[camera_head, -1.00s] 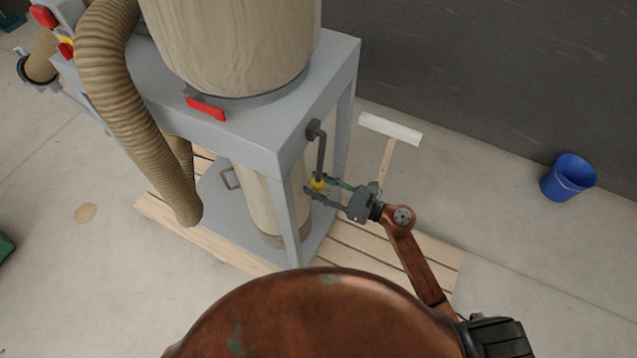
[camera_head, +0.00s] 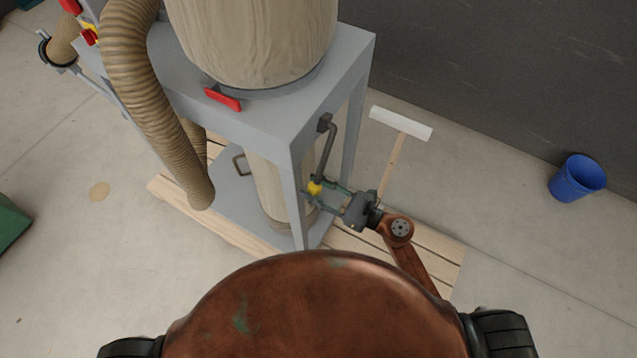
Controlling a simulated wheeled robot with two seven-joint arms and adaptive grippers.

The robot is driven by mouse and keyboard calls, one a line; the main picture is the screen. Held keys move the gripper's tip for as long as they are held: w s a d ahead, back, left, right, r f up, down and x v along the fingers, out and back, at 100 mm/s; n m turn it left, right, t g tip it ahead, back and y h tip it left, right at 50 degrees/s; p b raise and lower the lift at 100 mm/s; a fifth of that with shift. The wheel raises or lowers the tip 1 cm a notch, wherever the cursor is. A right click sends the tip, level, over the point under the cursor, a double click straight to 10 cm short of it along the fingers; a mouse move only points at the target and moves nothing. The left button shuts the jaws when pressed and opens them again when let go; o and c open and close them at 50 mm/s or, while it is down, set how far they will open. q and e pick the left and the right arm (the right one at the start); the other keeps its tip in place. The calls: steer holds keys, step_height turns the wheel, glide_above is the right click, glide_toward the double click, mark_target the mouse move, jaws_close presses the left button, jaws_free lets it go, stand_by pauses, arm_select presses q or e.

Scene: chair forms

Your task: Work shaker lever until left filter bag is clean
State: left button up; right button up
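The shaker lever (camera_head: 328,150) is a grey rod hanging from a bracket on the side of a grey metal stand (camera_head: 270,122). It slants, its lower end leaning left in the picture. A yellow knob (camera_head: 315,188) is at its lower end. My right gripper (camera_head: 316,190) has its fingers on both sides of the knob and appears shut on it. A beige filter bag (camera_head: 253,40) stands above the stand, its top cut off by the picture edge. I cannot tell how clean it is. My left gripper is out of view.
A ribbed hose (camera_head: 130,95) hangs left of the stand. A red clamp handle (camera_head: 222,98) sits at the bag's base. A white-headed push broom (camera_head: 401,124) and a blue bucket (camera_head: 577,178) are right.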

steer(key=shift+s+a+r+p, duration=0.3)
steer(key=shift+s+r, duration=0.2)
steer(key=shift+s+a+r+p, duration=0.25)
steer(key=shift+s+a+r, duration=0.05)
steer(key=shift+s+r, duration=0.15)
steer(key=shift+s+a, duration=0.1)
steer(key=shift+s, duration=0.05)
